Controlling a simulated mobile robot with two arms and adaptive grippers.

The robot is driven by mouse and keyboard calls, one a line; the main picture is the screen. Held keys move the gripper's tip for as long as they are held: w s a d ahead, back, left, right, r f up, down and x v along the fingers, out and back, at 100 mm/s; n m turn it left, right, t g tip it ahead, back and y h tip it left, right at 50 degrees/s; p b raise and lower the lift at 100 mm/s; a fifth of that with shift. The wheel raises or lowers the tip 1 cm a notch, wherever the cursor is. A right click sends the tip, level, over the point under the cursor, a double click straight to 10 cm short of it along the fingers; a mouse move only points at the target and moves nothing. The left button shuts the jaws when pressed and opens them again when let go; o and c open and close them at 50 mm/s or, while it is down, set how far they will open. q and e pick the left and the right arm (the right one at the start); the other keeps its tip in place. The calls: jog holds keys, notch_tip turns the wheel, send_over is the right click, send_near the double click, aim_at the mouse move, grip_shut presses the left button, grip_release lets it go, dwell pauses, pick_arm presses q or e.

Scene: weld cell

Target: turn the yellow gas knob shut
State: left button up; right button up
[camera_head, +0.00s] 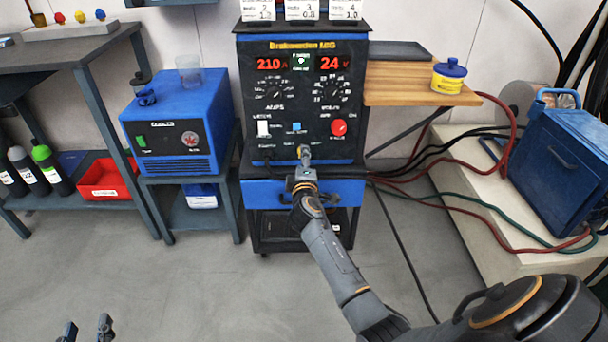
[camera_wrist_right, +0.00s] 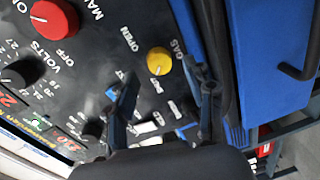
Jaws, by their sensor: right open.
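The yellow gas knob (camera_wrist_right: 159,61) sits on the black front panel of the welding machine (camera_head: 345,100). In the right wrist view it lies between and just beyond the fingertips of my right gripper (camera_wrist_right: 161,74), which is open. Contact with the knob cannot be told. Labels beside it read GAS and OPEN, and another word is partly readable. The knob's pointing direction is not clear. In the head view my right gripper (camera_head: 304,158) reaches the lower panel and largely covers the knob. My left gripper (camera_head: 87,329) is open and empty above the floor at the bottom left.
A red knob (camera_head: 339,128) is on the same panel, above and right of my right gripper. A blue drawer (camera_head: 345,192) is below. A wooden shelf (camera_head: 405,90) with a yellow-and-blue tub (camera_head: 449,77) juts out right. A blue unit (camera_head: 178,122) stands left. Cables run along the right.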

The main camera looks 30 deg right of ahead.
jog(key=v, duration=0.9)
jog(key=shift+s, duration=0.2)
jog(key=shift+a, duration=0.1)
